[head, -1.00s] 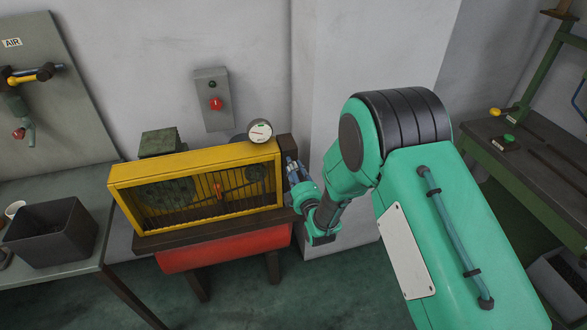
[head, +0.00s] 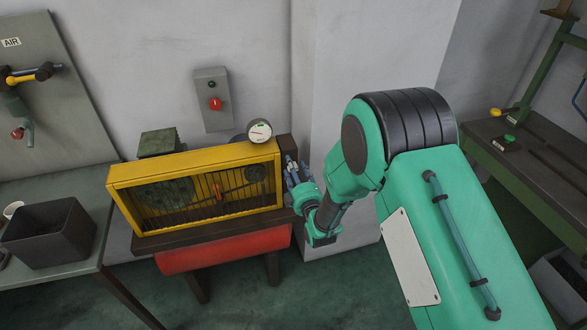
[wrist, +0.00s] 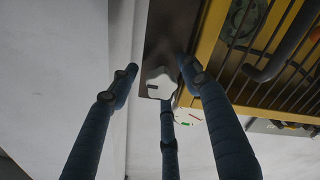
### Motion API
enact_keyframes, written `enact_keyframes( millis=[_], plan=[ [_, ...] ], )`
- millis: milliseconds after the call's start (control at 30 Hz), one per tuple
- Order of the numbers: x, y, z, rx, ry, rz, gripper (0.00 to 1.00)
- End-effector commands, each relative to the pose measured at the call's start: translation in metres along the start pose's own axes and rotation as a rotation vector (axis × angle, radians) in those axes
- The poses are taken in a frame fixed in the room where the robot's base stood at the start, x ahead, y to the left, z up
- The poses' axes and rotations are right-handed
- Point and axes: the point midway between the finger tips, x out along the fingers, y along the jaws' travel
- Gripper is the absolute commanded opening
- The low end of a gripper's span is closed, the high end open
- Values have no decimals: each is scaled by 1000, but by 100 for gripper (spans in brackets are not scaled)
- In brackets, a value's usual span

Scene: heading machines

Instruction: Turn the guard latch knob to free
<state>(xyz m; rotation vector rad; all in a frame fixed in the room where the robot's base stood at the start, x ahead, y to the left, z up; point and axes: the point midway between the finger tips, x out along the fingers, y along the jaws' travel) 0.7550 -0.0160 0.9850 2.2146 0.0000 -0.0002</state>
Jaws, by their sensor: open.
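The guard latch knob (wrist: 160,88) is pale and lobed, with a short dark mark on its face. It sits on a dark plate (wrist: 160,40) beside the yellow guard (wrist: 206,38) in the wrist view. The barred guard (head: 190,152) also shows in the head view, where my gripper (head: 291,172) is at its right end and the knob is hidden. In the wrist view my gripper (wrist: 160,77) is open, its blue fingers spread around the knob. A gap shows at the left finger; contact at the others cannot be told.
A round gauge (head: 259,131) stands above the guard's right end. A grey box with a red button (head: 215,103) is on the wall behind. A dark bin (head: 45,238) stands on the left table.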

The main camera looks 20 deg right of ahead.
Motion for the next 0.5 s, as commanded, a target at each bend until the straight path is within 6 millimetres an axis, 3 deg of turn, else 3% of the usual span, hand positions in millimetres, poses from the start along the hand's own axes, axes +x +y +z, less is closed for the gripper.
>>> enact_keyframes(
  millis=[267,500],
  plan=[
    [-25,0,0,0,0,0,48],
    [-63,0,0,0,-1,0,48]
  ],
)
